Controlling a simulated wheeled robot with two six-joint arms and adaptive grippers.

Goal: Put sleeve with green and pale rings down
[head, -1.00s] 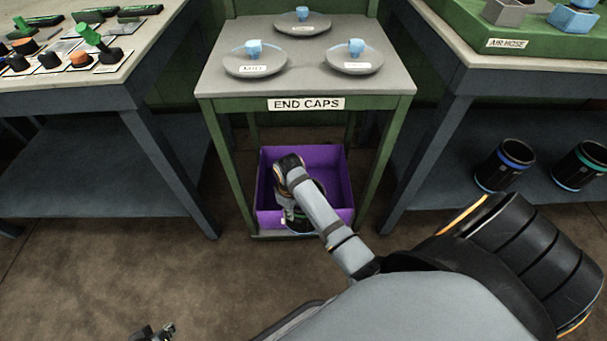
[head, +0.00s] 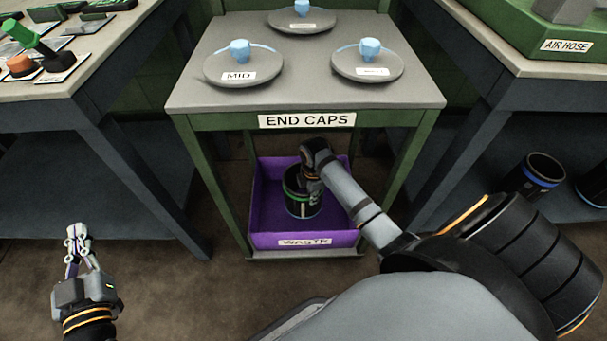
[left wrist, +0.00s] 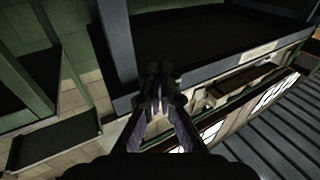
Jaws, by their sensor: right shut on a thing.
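The dark sleeve (head: 302,204) with green and pale rings is upright inside the purple waste bin (head: 303,240), below the end caps table. My right gripper (head: 313,183) reaches into the bin from the right and is shut on the sleeve's rim. The gripper hides part of the sleeve's top. I cannot tell whether the sleeve touches the bin's floor. My left gripper (head: 76,236) is over bare floor at the lower left, far from the bin, and holds nothing. Its fingertips meet in the left wrist view (left wrist: 160,76).
The end caps table (head: 190,98) carries three grey caps with blue knobs. Another dark sleeve (head: 540,174) with a blue ring stands on the right bench's lower shelf. The left bench (head: 95,92) holds small parts. The floor left of the bin is clear.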

